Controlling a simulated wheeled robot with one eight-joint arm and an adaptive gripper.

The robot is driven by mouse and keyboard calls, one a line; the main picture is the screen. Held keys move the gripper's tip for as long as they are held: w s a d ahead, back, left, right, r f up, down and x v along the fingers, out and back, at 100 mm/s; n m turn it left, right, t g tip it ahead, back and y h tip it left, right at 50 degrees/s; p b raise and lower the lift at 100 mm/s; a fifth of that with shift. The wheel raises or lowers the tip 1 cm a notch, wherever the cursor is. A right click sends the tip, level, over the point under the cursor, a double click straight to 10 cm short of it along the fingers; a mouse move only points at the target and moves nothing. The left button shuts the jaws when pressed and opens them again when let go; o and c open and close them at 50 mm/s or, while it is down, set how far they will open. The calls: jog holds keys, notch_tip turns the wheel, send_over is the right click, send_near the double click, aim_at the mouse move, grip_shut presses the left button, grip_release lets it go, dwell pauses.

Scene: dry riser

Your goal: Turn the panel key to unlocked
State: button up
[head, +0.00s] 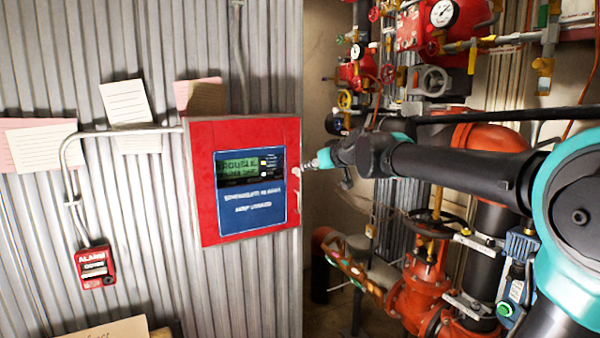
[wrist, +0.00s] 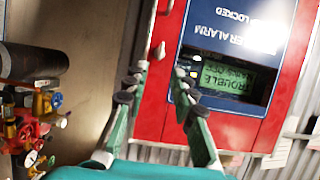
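The red alarm panel (head: 250,135) hangs on the corrugated wall, with a blue face and a lit green display. In the wrist view the panel (wrist: 150,115) appears upside down. A small pale key-like part (head: 296,171) sits at the panel's right edge; it also seems to show in the wrist view (wrist: 158,50), just beyond my fingertips. Its turn position is too small to tell. My gripper (head: 313,163) is close to the panel's right edge. In the wrist view its fingers (wrist: 160,82) are apart with nothing between them.
A red alarm pull box (head: 95,267) and several paper notes (head: 126,103) are on the wall to the left. Red pipes, valves and a gauge (head: 443,13) crowd the right side, behind my arm.

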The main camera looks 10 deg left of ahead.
aim_at(296, 170)
jog(key=x, duration=0.9)
jog(key=shift+c, duration=0.4)
grip_shut()
